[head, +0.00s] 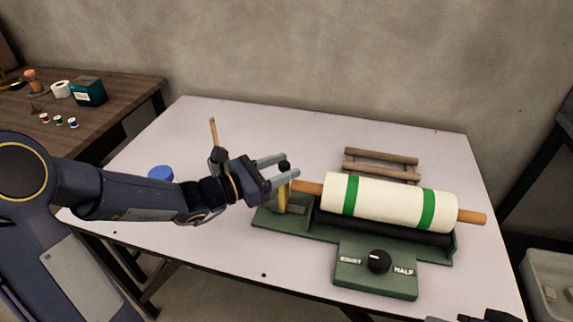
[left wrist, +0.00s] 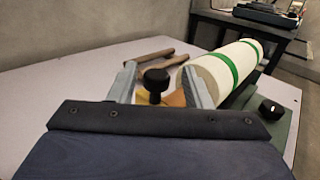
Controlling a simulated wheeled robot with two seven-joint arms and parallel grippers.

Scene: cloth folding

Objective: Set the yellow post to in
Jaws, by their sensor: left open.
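The yellow post (head: 283,197) stands upright at the left end of a green base (head: 375,279), with a black knob (head: 284,166) on top. My left gripper (head: 290,164) is open, its two grey fingers on either side of the knob. In the left wrist view the knob (left wrist: 157,78) sits between the open fingers (left wrist: 158,67); I cannot tell whether either finger touches it. The post below is mostly hidden there. A dark part of my right gripper (head: 490,316) seems to show at the bottom edge; its fingers are not clear.
A cream roll (head: 390,205) with green bands and wooden ends lies along the base, right of the post. A black dial (head: 379,262) sits on the front panel beside "HALF". A wooden rack (head: 381,165) lies behind. A blue round thing (head: 160,173) is at left.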

